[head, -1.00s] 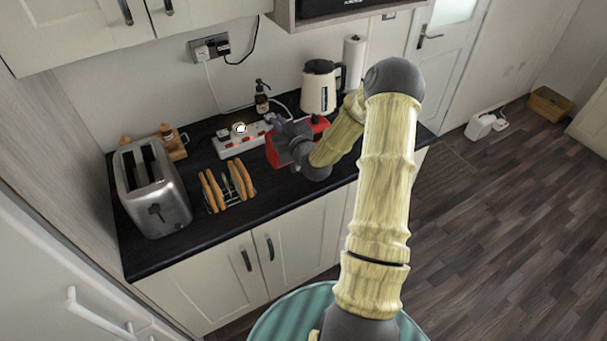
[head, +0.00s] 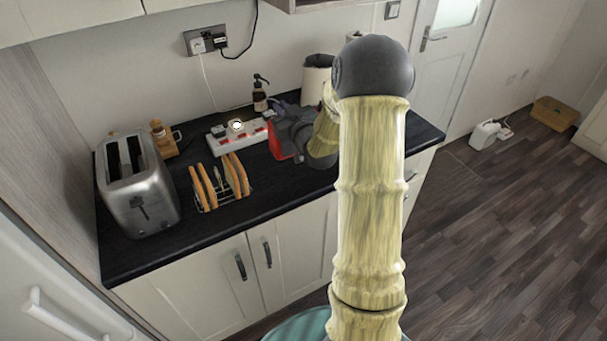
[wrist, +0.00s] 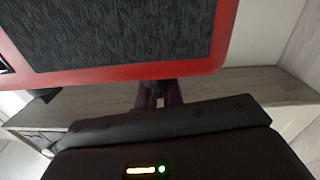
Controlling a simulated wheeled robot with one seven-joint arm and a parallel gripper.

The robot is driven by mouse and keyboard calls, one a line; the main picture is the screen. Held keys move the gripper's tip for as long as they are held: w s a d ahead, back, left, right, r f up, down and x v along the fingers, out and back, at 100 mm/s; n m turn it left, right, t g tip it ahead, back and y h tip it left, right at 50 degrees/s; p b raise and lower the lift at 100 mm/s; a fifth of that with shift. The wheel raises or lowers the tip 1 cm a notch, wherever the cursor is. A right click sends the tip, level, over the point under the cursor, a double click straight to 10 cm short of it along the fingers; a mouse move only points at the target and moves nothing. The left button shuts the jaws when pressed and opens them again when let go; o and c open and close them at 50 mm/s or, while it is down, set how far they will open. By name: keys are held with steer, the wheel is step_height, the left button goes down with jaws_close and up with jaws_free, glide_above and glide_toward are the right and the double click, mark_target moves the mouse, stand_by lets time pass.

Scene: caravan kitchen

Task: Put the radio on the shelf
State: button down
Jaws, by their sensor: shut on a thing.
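The red radio (head: 277,142) shows in the head view as a narrow red side at the right of the power strip, partly hidden by my gripper (head: 291,130). In the wrist view the radio (wrist: 130,35) fills the top, with a red frame and dark grille. My gripper (wrist: 158,94) is shut on the radio at its lower edge in that picture. A grey wooden board (wrist: 270,84), seemingly the shelf, runs behind the radio in the wrist view. In the head view only the bottom edge of a wooden wall unit (head: 318,4) shows at the top.
On the black counter (head: 190,225) stand a toaster (head: 140,185), a toast rack (head: 220,185), a white power strip (head: 238,134), a dark pump bottle (head: 259,98) and a kettle (head: 315,78). My arm partly hides the kettle. Open floor (head: 480,215) lies to the right.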

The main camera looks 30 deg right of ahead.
steer(key=shift+a+r, duration=0.1)
steer(key=shift+a, duration=0.05)
steer(key=shift+w+f, duration=0.15)
steer(key=shift+f, duration=0.1)
steer(key=shift+a+f, duration=0.1)
steer(key=shift+f, duration=0.3)
steer(key=shift+f+p, duration=0.55)
steer(key=shift+f, duration=1.7)
steer(key=shift+f+p, duration=0.45)
steer(key=shift+f, duration=1.65)
steer(key=c, duration=1.5)
jaws_free()
steer(key=shift+f, duration=0.1)
steer(key=shift+c, duration=0.2)
steer(key=shift+s, duration=0.2)
